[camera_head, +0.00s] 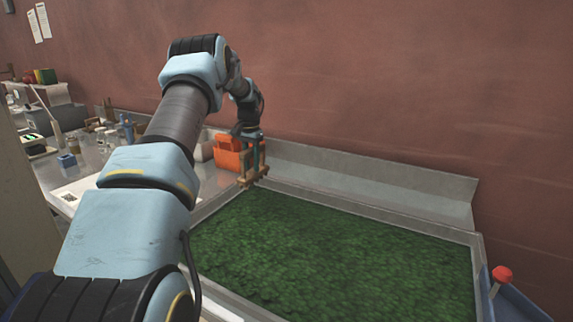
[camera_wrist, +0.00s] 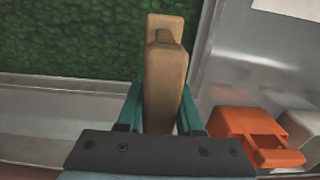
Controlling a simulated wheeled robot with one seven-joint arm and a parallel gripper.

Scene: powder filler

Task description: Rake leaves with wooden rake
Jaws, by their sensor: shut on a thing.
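The wooden rake (camera_head: 252,178) is at the far left corner of the leaf tray. In the wrist view the rake (camera_wrist: 165,85) is a tan wooden piece between the teal fingers of my gripper (camera_wrist: 162,112). My gripper (camera_head: 252,156) is shut on it and points down near the tray's rim. The green leaves (camera_head: 330,250) cover the tray floor in an even layer, and they also show in the wrist view (camera_wrist: 70,40). I cannot tell whether the rake touches the rim or the leaves.
An orange container (camera_head: 229,152) stands just left of my gripper, and it shows in the wrist view (camera_wrist: 255,135). A metal backsplash (camera_head: 370,182) and a reddish wall rise behind the tray. A red knob (camera_head: 502,274) is at the right. Small items crowd the left bench.

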